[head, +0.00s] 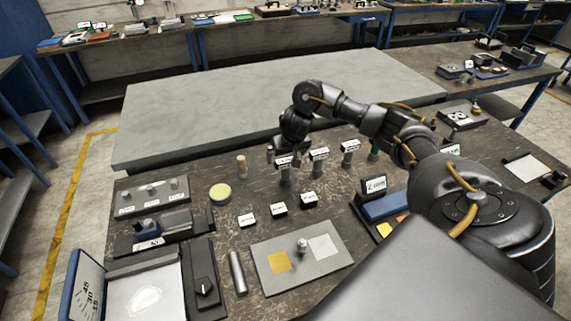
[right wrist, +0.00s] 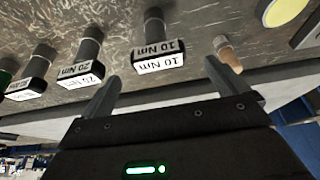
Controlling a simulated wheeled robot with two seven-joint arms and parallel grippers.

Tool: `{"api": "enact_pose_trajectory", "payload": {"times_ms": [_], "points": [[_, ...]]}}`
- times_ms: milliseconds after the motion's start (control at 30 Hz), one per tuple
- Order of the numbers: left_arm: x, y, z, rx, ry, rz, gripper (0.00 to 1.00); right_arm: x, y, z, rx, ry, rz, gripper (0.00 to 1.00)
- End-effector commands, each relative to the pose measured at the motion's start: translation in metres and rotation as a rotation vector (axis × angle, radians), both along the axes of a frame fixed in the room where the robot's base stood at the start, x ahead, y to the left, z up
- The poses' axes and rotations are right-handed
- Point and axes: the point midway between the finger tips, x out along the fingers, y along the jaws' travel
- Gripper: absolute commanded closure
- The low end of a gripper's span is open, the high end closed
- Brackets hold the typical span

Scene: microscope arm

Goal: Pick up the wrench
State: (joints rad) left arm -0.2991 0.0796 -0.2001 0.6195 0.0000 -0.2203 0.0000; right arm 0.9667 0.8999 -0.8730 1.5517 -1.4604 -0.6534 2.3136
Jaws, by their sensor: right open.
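No classic wrench shape is clear; the likeliest wrenches are several dark upright handles with white Nm labels. The one labelled 10 Nm (head: 285,174) stands on the dark table below my right gripper (head: 286,153). In the right wrist view this 10 Nm piece (right wrist: 158,58) shows between and beyond the fingertips (right wrist: 160,80), apart from them. My right gripper is open and empty. A 20 Nm piece (right wrist: 82,68) stands beside it, also seen in the head view (head: 319,160), with another labelled piece (head: 349,150) further right. My left gripper is not in view.
A wooden-topped peg (head: 241,166) and a yellow disc (head: 220,194) stand left of the handles. Small label blocks (head: 279,209) and a grey plate (head: 335,264) lie nearer. A raised grey slab (head: 200,110) borders the back. A blue tray (head: 384,207) sits right.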

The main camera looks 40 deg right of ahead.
Motion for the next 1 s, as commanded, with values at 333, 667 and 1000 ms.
{"api": "enact_pose_trajectory", "payload": {"times_ms": [333,667,1000], "points": [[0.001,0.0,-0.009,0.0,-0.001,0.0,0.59,0.012,-0.006,-0.038,0.001,0.002,-0.002,0.02],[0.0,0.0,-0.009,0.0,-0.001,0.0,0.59,0.017,-0.007,-0.048,0.0,-0.001,0.0,0.02],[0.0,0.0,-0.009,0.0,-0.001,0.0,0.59,0.017,-0.007,-0.048,0.0,-0.001,0.0,0.41]]}}
